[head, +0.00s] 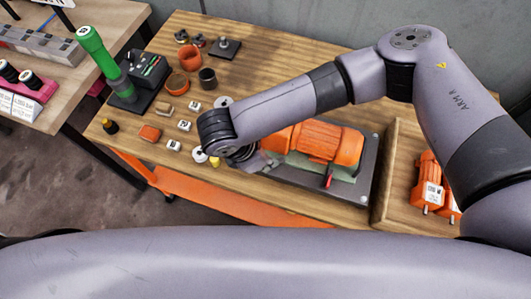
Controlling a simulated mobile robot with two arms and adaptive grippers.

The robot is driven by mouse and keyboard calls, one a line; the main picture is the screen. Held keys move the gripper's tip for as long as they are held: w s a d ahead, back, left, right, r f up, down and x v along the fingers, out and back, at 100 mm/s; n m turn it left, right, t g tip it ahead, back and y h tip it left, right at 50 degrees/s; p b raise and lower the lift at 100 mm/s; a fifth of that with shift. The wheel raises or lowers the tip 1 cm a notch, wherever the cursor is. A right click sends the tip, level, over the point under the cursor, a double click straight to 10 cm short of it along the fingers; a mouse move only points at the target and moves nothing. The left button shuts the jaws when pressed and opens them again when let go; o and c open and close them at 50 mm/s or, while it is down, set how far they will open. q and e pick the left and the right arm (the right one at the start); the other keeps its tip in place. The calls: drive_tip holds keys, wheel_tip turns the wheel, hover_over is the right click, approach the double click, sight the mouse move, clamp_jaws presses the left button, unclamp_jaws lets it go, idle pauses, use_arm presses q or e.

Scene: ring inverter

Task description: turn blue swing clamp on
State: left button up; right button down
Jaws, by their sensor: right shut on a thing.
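An orange motor (318,141) lies on a dark fixture plate (362,184) on the wooden workbench. A small red lever (328,180) stands at the plate's front side. I see no blue swing clamp; it may be hidden behind my right wrist and gripper. My right gripper (250,160) is at the left end of the motor fixture, low over the plate. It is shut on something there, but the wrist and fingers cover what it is. My left gripper is not in view.
A green-handled tool (90,42) stands at the back left beside a black box (148,72). Orange and dark cups (190,57) and several small blocks lie left of my right arm. A wooden tray (383,190) with orange motors (432,180) is at the right.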

drive_tip(key=n+p, duration=0.1)
drive_tip(key=n, duration=0.1)
drive_tip(key=n+t+y+p, duration=0.1)
drive_tip(key=n, duration=0.1)
drive_tip(key=shift+s+d+r+n+t, duration=0.1)
drive_tip(key=shift+s+d+n+t, duration=0.1)
drive_tip(key=shift+n+t, duration=0.1)
drive_tip(key=n, duration=0.2)
drive_tip(key=n+y+p, duration=0.1)
drive_tip(key=n, duration=0.1)
drive_tip(key=shift+d+t+y, duration=0.15)
drive_tip(key=shift+t+y, duration=0.15)
drive_tip(key=shift+t, duration=0.1)
drive_tip(key=shift+n+p, duration=0.3)
drive_tip(key=c, duration=1.7)
unclamp_jaws()
drive_tip(key=v, duration=1.2)
